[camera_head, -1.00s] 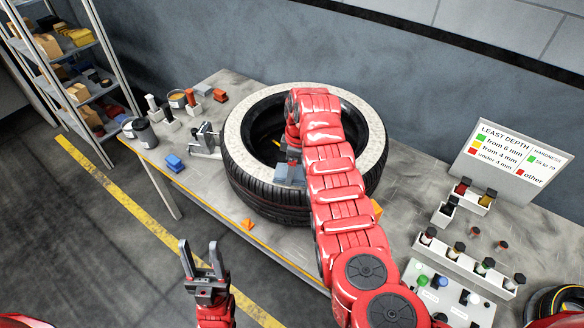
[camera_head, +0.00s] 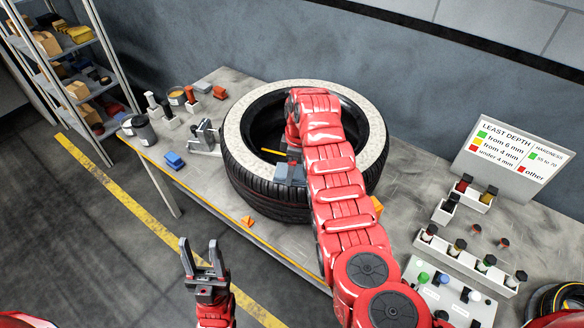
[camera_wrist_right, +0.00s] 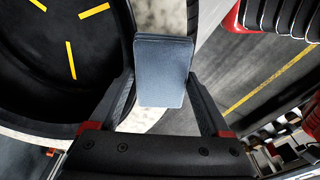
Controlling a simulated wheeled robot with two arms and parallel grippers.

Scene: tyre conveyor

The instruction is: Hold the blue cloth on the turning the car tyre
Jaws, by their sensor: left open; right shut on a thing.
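The car tyre (camera_head: 252,178) lies flat on the table, its pale upper sidewall facing up and yellow marks inside it. My right arm reaches over the tyre. My right gripper (camera_wrist_right: 161,88) is shut on the blue cloth (camera_wrist_right: 165,70), a folded blue-grey pad, and holds it at the tyre's pale sidewall. The cloth also shows in the head view at the tyre's near inner rim (camera_head: 290,174), partly hidden by my arm. I cannot tell how firmly it touches. My left gripper (camera_head: 202,244) is open and empty, in front of the table's front edge.
A blue block (camera_head: 174,161), a grey clamp-like tool (camera_head: 205,138) and several pots stand left of the tyre. A sign (camera_head: 513,158) and racks of small bottles (camera_head: 470,262) stand at the right. A shelf (camera_head: 70,70) is at the far left.

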